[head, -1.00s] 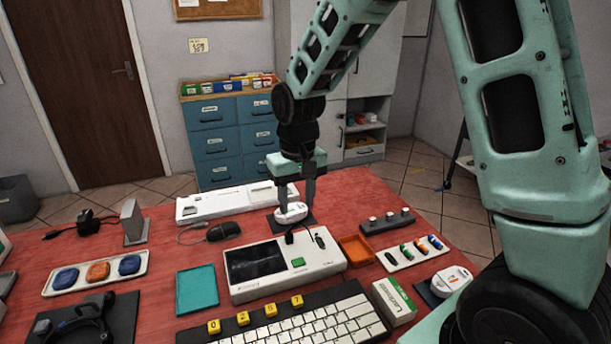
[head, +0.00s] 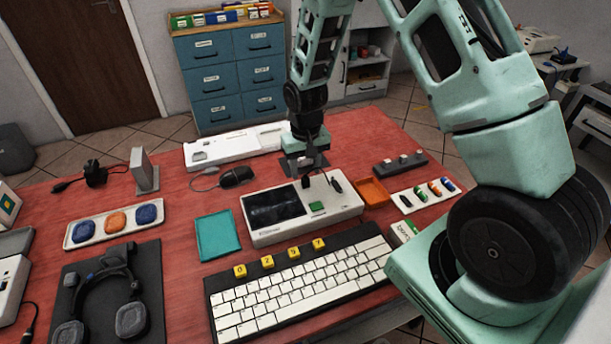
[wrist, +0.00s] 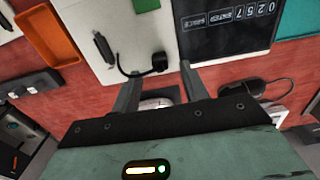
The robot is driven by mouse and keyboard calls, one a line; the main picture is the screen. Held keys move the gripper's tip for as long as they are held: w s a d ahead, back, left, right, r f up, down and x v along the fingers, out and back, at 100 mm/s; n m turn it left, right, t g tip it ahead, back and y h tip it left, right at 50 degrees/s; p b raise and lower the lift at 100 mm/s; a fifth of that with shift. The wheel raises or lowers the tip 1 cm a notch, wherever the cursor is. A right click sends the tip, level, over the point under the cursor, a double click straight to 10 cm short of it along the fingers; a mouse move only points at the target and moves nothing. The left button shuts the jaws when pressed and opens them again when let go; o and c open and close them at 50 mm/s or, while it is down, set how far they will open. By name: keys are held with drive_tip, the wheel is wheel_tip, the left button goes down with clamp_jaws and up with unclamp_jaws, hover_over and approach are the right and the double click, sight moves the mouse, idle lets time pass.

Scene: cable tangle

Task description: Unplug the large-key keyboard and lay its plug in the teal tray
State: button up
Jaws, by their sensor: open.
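The large-key keyboard (head: 300,285) has big white keys and lies at the front of the red table. Behind it stands a white device (head: 270,230) with a dark screen. I cannot tell which belongs to the keyboard. The teal tray (head: 218,236) is empty, left of the device. My gripper (head: 305,165) is open and empty, pointing down just behind the device; its fingers also show in the wrist view (wrist: 160,85).
An orange tray (head: 372,191) and a strip of coloured pieces (head: 425,195) are to the right. A mouse (head: 236,177), a headset (head: 108,290) and a tray of coloured discs (head: 115,222) are to the left.

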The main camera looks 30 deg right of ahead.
sight(306, 178)
drive_tip(key=shift+f, duration=2.05)
clamp_jaws()
